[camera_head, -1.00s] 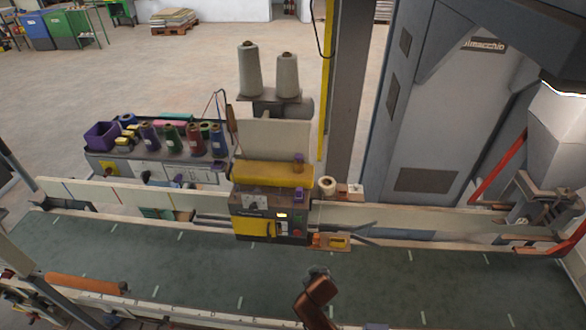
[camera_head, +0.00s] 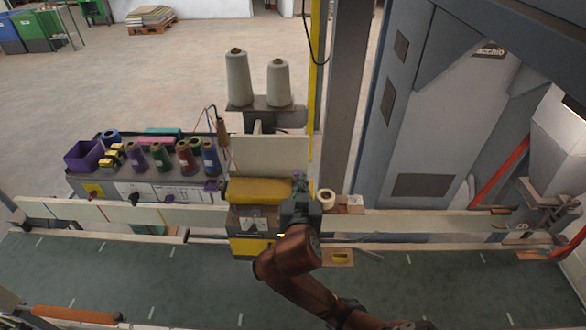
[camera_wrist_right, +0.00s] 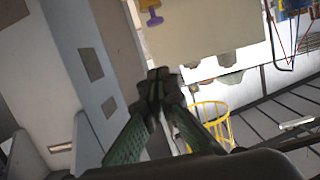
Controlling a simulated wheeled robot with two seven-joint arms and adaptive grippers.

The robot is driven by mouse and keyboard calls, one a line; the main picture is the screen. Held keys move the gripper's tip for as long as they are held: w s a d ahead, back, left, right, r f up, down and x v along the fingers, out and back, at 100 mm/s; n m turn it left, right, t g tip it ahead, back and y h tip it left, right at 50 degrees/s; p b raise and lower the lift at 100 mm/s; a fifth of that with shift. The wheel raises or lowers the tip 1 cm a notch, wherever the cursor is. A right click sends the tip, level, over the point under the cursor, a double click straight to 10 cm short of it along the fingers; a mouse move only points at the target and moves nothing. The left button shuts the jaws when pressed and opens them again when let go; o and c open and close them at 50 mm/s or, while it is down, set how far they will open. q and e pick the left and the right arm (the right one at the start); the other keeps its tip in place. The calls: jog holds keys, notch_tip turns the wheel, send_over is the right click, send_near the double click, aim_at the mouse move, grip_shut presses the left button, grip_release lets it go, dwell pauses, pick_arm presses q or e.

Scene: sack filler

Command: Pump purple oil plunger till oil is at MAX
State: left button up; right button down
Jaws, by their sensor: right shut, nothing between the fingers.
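The yellow-and-grey sewing machine (camera_head: 258,190) stands at the conveyor's far side, in the middle of the head view. My right gripper (camera_head: 299,182) is over its right end and hides part of it. In the right wrist view, the purple plunger (camera_wrist_right: 153,18) sticks out of a yellow block (camera_wrist_right: 138,4) at the top edge. The closed, empty fingertips of my right gripper (camera_wrist_right: 159,76) appear below the plunger, apart from it in the picture. I cannot make out an oil level or a MAX mark. My left gripper is out of view.
Two grey thread cones (camera_head: 238,78) stand behind the machine. A bench (camera_head: 150,185) with coloured spools and a purple bin (camera_head: 85,156) is to the left. A white roll (camera_head: 326,198) sits right of my gripper. The green conveyor (camera_head: 150,280) is bare.

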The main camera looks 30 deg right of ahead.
jog(key=p, duration=0.2)
send_over(299, 172)
jog(key=f+v, duration=0.1)
jog(key=v, duration=0.2)
jog(key=f, duration=0.1)
notch_tip(299, 172, down, 4)
jog(key=shift+d+r, duration=0.1)
jog(key=shift+w+f, duration=0.1)
jog(key=shift+f, duration=0.35)
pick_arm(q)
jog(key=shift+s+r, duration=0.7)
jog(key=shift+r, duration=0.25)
